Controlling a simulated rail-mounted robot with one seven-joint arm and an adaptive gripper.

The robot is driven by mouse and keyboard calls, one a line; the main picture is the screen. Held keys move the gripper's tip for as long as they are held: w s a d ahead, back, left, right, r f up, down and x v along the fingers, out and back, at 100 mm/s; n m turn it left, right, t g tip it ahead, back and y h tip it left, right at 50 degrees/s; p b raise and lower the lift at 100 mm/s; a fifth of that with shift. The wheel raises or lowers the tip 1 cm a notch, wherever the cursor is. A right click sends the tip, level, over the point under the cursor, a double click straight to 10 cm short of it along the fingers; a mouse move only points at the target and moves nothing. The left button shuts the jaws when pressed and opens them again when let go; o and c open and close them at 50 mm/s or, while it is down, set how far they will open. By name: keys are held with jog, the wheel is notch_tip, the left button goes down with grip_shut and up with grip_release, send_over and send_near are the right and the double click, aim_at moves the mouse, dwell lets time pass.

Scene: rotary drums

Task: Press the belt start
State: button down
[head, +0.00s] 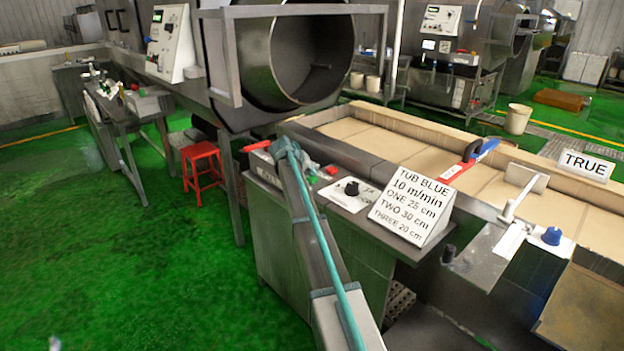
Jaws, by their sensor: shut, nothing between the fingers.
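The control ledge (335,199) runs along the near side of the belt. It carries a white plate (343,193) with a black knob (352,187). A small red part (332,170) shows behind the plate. No button can be clearly picked out as the belt start; the ledge around my gripper is partly hidden by my arm. The belt (400,148) is a tan surface inside a long metal trough. My gripper (304,168) is small and dark at the far end of my arm, over the ledge's left part. It is shut and empty; whether it touches anything cannot be told.
A tilted white sign (411,205) with printed text stands on the ledge, right of the knob. A blue knob (551,236) is at right. A large drum (310,55) stands behind. A red stool (203,165) and open green floor are left.

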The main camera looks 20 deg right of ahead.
aim_at(311, 178)
jog(key=shift+f, duration=0.5)
dwell(0.7)
jog(key=shift+r, duration=0.95)
jog(key=shift+r, duration=0.1)
jog(key=shift+r+p, duration=0.85)
jog(key=shift+r, duration=1.6)
